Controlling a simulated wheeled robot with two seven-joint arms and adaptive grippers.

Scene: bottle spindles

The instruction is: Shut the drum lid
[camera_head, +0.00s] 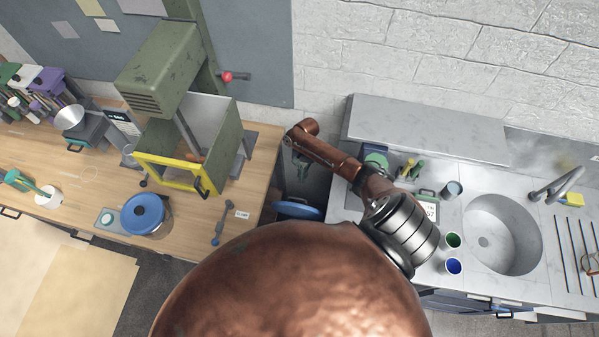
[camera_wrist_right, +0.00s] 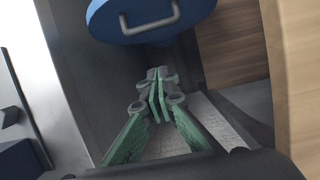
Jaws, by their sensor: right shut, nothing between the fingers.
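A round blue lid (camera_head: 298,210) shows in the gap between the wooden bench and the sink counter in the head view. My arm and body partly hide it. In the right wrist view a blue lid (camera_wrist_right: 180,28) with a grey bar handle fills the top edge, beyond my fingers. The drum body is hard to make out, and I cannot tell how far the lid is open. My right gripper (camera_wrist_right: 158,78) is shut and empty, its green fingers together short of the lid and apart from it. My left gripper is not in view.
The wooden bench (camera_head: 262,165) edges the gap on the left, the sink counter (camera_head: 345,200) on the right. A blue-lidded pot (camera_head: 147,213) and a green machine with a yellow frame (camera_head: 172,172) stand on the bench. The wall (camera_head: 320,60) closes the back.

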